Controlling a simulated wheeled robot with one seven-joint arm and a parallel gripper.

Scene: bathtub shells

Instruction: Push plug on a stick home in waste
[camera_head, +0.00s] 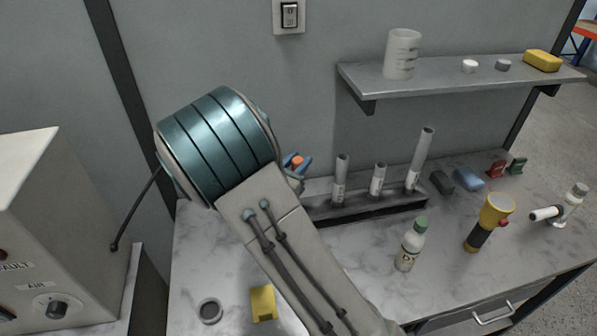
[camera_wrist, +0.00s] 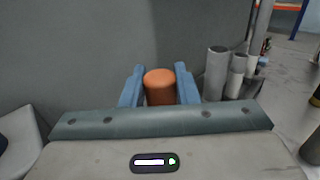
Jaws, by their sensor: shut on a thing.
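My gripper (camera_head: 299,163) is shut on an orange, round-topped piece (camera_head: 296,160), probably the end of the plug on a stick. In the wrist view the orange piece (camera_wrist: 160,86) stands between the two blue fingers of my gripper (camera_wrist: 160,80). Its lower part is hidden behind the gripper body. My gripper is near the back wall, left of the rack of grey tubes. A round grey ring with a dark centre (camera_head: 209,311) at the counter's front left may be the waste; I cannot tell for sure.
A rack (camera_head: 370,207) holds three upright grey tubes. A yellow block (camera_head: 263,303), a green-capped bottle (camera_head: 410,245) and a yellow-black torch (camera_head: 488,222) stand on the marble counter. A shelf (camera_head: 460,80) with a beaker (camera_head: 402,54) juts from the wall. A grey control box (camera_head: 70,230) is at left.

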